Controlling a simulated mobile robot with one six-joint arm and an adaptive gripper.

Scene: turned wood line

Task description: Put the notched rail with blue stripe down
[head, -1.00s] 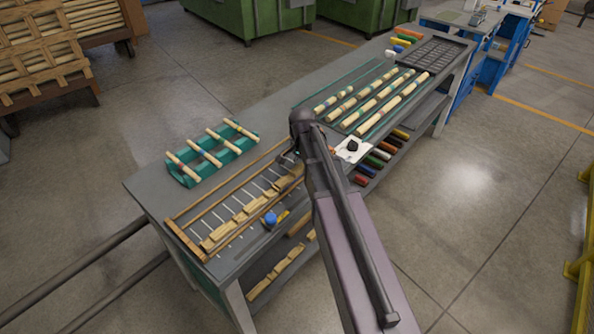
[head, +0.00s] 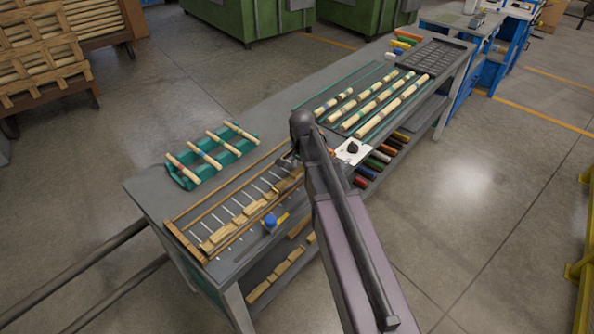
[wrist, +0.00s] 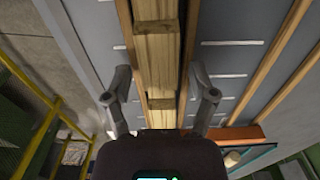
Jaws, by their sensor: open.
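My gripper (wrist: 160,78) is open in the wrist view, with one finger on each side of a notched wooden rail (wrist: 157,55). There is a gap between each finger and the rail. The rail lies along the wooden-framed rack with pale crossbars (head: 187,241); no blue stripe shows on its visible part. In the head view the notched rail (head: 246,212) runs lengthwise in the rack, its far end partly hidden by my arm. My gripper (head: 287,160) is over that far end.
A green cradle (head: 186,182) with several striped turned rods stands left on the grey bench (head: 150,188). A blue-topped item (head: 270,220) sits beside the rack's front side. More striped rods (head: 385,100) lie behind my arm. A white plate with a black knob (head: 352,150) is right of it.

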